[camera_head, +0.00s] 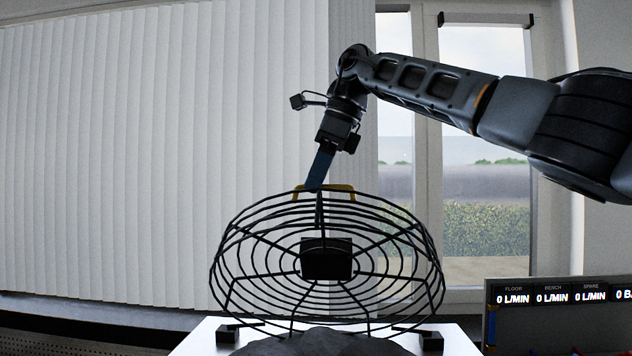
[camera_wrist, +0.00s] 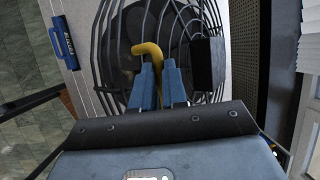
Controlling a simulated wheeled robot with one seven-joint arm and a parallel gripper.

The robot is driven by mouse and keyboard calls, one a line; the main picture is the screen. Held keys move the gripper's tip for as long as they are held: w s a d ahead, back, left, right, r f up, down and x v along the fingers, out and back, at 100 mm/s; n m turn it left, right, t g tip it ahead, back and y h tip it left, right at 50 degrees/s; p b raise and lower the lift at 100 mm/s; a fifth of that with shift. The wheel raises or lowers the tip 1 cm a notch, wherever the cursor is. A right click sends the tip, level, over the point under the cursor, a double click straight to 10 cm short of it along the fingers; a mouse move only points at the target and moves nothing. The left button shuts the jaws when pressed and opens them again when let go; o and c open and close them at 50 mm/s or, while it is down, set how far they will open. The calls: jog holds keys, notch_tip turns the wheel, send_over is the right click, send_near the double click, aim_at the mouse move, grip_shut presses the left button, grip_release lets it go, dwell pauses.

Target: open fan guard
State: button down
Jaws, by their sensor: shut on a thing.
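The fan guard (camera_head: 250,235) is a round black wire cage in the lower middle of the head view, and it also fills the upper middle of the wrist view (camera_wrist: 105,50). A yellow handle (camera_head: 343,188) sits on its top edge; in the wrist view the handle (camera_wrist: 148,48) has a bent end. My gripper (camera_head: 314,187) comes down on the handle from above. In the wrist view its two blue fingers (camera_wrist: 158,75) lie either side of the yellow bar, shut on it. The fingertips are partly hidden in the head view.
A dark box (camera_head: 326,262) sits at the guard's middle. The guard stands over a white surface (camera_head: 197,343) with small black blocks (camera_head: 431,340) beside it. A flow display panel (camera_head: 550,293) is at right. A blue handle (camera_wrist: 63,42) on a pale panel shows in the wrist view.

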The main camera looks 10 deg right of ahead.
jog(key=shift+w+d+f, duration=0.35)
jog(key=shift+w+d, duration=0.15)
jog(key=shift+w, duration=0.1)
jog(key=c, duration=1.5)
grip_release()
jog(key=shift+w, duration=0.15)
jog(key=o, duration=0.3)
jog(key=shift+o, duration=0.2)
jog(key=shift+a+r, duration=0.15)
jog(key=shift+r, duration=0.05)
jog(key=shift+r, duration=0.1)
jog(key=shift+r, duration=0.25)
jog(key=v, duration=0.7)
